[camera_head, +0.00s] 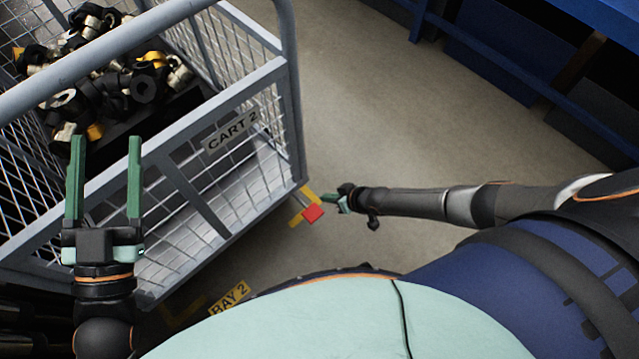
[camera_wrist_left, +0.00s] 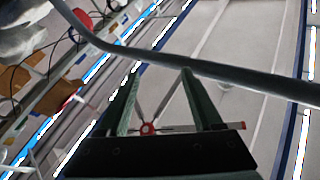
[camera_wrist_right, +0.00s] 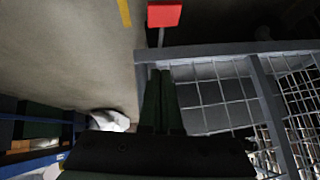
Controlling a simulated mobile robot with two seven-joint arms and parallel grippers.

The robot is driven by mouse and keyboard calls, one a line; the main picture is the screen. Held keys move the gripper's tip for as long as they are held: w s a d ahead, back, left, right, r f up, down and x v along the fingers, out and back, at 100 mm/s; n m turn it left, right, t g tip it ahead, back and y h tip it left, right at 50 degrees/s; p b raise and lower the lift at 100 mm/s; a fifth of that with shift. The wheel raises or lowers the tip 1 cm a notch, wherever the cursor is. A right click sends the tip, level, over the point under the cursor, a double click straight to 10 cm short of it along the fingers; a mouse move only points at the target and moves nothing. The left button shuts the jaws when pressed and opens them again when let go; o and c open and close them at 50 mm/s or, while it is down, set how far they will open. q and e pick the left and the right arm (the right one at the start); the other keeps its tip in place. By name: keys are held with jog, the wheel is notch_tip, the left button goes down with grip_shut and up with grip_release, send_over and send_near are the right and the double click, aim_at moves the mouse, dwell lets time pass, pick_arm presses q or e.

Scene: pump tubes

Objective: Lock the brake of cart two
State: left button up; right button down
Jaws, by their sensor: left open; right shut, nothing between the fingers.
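Cart two is a grey wire-mesh cart (camera_head: 172,178) with a "CART 2" plate (camera_head: 232,132), at the left of the head view. A red brake pedal (camera_head: 313,213) sticks out low at its near right corner; it also shows at the top of the right wrist view (camera_wrist_right: 164,15). My right gripper (camera_head: 330,201) is shut and empty, low beside the red pedal; a small gap seems to part them. My left gripper (camera_head: 105,140) is open and empty, with its fingers pointing up the picture over the cart's near side. The cart's handle bar (camera_wrist_left: 190,66) crosses the left wrist view.
The cart holds a black bin heaped with black, brass and silver fittings (camera_head: 120,85). A yellow "BAY 2" floor mark (camera_head: 229,298) lies near the cart's front. Blue racking (camera_head: 520,75) stands at the upper right. The floor between cart and racking is clear.

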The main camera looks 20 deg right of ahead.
pick_arm(q)
jog(key=s+r+m+t+h+b, duration=0.1)
jog(key=s+r+m+h+b, duration=0.1)
jog(key=s+r+m+h, duration=0.4)
pick_arm(e)
jog(key=w+f, duration=0.1)
jog(key=f, duration=0.1)
jog(key=b, duration=0.7)
send_over(310, 207)
notch_tip(310, 207, down, 6)
notch_tip(310, 207, down, 2)
jog(key=shift+w+d+f+b, duration=0.1)
jog(key=shift+d+b, duration=0.05)
jog(key=shift+b, duration=0.7)
jog(key=shift+f, duration=0.3)
jog(key=shift+f+b, duration=0.25)
jog(key=shift+b, duration=0.05)
pick_arm(q)
notch_tip(310, 207, down, 7)
jog(key=d+n+h, duration=0.1)
jog(key=d, duration=0.1)
jog(key=shift+w, duration=0.25)
jog(key=shift+w, duration=0.2)
pick_arm(e)
jog(key=shift+s, duration=0.25)
